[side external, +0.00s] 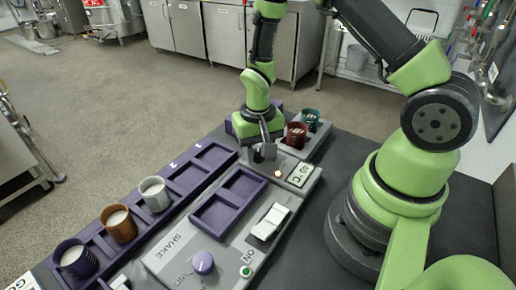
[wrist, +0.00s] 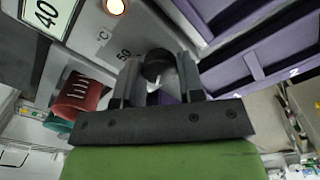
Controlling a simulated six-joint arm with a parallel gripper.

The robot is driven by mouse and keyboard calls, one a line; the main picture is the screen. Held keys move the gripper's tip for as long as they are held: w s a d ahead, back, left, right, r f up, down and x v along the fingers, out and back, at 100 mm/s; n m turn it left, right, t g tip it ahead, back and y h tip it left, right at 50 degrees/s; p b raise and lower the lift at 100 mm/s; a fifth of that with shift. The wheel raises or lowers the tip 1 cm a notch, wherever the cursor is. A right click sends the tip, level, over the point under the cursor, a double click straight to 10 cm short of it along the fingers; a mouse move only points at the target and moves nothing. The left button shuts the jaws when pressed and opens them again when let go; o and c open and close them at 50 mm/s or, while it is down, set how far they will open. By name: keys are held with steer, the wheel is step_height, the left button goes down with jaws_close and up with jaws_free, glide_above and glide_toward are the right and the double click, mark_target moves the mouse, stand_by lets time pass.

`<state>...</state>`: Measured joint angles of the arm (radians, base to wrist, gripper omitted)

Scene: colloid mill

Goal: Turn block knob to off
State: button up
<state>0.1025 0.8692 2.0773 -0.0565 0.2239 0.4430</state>
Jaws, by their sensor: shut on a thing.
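The block knob (wrist: 157,64) is a small dark round knob on the grey panel, between my fingertips in the wrist view. My gripper (side external: 264,148) points down at the panel and is shut on this knob; in the wrist view my gripper (wrist: 158,75) has one finger on each side of it. In the side view the fingers mostly hide the knob, and its pointer direction cannot be made out. A "50" scale mark shows beside it in the wrist view. The temperature display (side external: 300,174) in °C reads 40 in the wrist view (wrist: 46,14). A lamp (side external: 278,173) near the knob glows orange.
Red (side external: 296,135) and teal (side external: 310,119) cups stand in the block close behind my gripper. A purple rack (side external: 185,180) with several cups runs along the left. The empty purple tray (side external: 229,204), white switch (side external: 269,221) and purple SHAKE knob (side external: 203,263) are nearer the camera.

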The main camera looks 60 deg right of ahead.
mark_target(258, 152)
steer(key=n, duration=0.5)
steer(key=shift+n, duration=0.3)
steer(key=n, duration=0.5)
steer(key=shift+n, duration=0.3)
steer(key=shift+s, duration=0.1)
steer(key=o, duration=0.9)
step_height(258, 152, up, 10)
steer(key=shift+f, duration=0.1)
